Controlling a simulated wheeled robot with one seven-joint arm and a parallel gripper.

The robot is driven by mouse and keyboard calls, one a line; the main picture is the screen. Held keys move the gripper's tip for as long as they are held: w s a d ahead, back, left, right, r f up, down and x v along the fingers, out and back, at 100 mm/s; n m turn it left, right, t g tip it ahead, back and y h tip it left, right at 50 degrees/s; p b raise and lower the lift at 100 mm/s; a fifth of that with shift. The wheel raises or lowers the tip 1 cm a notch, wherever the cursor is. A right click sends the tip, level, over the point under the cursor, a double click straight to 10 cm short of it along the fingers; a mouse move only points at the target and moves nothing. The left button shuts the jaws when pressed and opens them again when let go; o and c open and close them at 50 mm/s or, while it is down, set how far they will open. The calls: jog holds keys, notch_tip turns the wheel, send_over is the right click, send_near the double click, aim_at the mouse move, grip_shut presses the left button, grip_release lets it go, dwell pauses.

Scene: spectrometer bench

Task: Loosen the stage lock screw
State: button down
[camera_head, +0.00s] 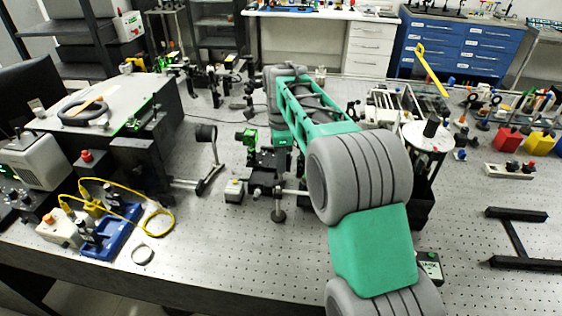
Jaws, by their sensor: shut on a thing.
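The black stage (265,180) stands on the perforated bench near the middle of the camera_head view, with a bright green part (248,138) at its upper left. My green and grey arm comes from the lower right, arches over the bench and drops down behind the stage's right side. My gripper (282,151) is at the top right of the stage, small and mostly lost among dark parts. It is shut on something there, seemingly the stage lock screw. The screw itself and the finger contact are too small and hidden to make out.
A black lens mount (206,155) stands left of the stage, and a small box (234,191) sits close by its lower left. A blue tray (110,232) with a yellow cable is at left. A round white-topped device (428,137) stands right of my arm. The front bench is mostly clear.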

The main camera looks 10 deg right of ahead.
jog(key=shift+n, duration=0.4)
jog(key=shift+r+n+p, duration=0.1)
jog(key=shift+n+p, duration=0.5)
jog(key=shift+n, duration=0.6)
jog(key=n, duration=0.3)
jog(key=shift+n+p, duration=0.3)
jog(key=shift+p, duration=0.1)
jog(key=n+p, duration=0.1)
jog(key=n, duration=1.1)
jog(key=shift+w+n+p, duration=0.1)
jog(key=shift+n+p, duration=0.25)
jog(key=shift+n, duration=0.05)
jog(key=n, duration=0.6)
jog(key=shift+n, duration=0.3)
jog(key=c, duration=1.4)
grip_release()
